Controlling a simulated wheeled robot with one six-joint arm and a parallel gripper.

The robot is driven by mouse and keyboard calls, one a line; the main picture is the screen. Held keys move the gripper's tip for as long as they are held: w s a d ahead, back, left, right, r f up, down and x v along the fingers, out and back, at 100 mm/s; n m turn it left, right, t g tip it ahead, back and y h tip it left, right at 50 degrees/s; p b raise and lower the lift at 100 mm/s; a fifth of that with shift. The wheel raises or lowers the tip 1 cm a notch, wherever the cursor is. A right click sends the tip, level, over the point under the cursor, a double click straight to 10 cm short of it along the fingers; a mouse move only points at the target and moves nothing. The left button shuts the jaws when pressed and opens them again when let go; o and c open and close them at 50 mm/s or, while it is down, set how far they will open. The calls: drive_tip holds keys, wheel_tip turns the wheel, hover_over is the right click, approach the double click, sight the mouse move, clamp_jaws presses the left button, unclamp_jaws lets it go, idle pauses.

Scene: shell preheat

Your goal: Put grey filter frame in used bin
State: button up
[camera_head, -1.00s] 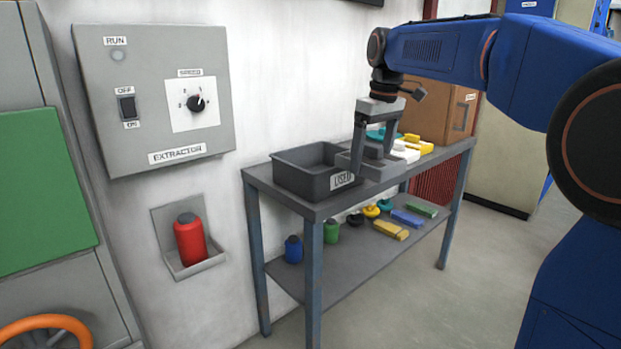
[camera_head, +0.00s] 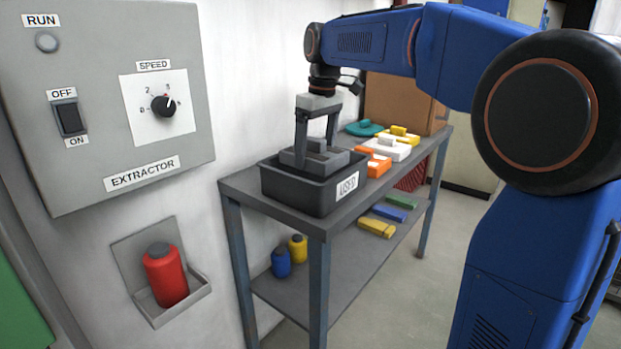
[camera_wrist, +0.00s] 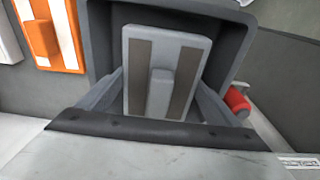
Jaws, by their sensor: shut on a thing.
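The grey filter frame (camera_head: 314,156) is held by my gripper (camera_head: 318,142) over the open dark used bin (camera_head: 300,193), which stands on the bench's near end with a USED label on its front. In the head view the frame is at about rim height, within the bin's outline. In the wrist view the frame (camera_wrist: 165,75) is a grey plate with two brown strips and a central grip block, and my gripper (camera_wrist: 160,100) is shut on it. The bin (camera_wrist: 245,30) surrounds it there. I cannot tell whether the frame touches the bin.
A cardboard box (camera_head: 398,105) stands behind. The extractor panel (camera_head: 105,100) and red bottle (camera_head: 165,276) are left.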

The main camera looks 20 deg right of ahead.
sight(319, 140)
drive_tip(key=shift+f, duration=3.45)
drive_tip(key=shift+f, duration=0.1)
drive_tip(key=o, duration=1.2)
drive_tip(key=r, duration=0.4)
drive_tip(key=s+r, duration=0.1)
drive_tip(key=r, duration=0.3)
drive_tip(key=d+r, duration=0.1)
drive_tip(key=r, duration=0.3)
drive_tip(key=shift+s+r, duration=0.1)
drive_tip(key=shift+s, duration=0.05)
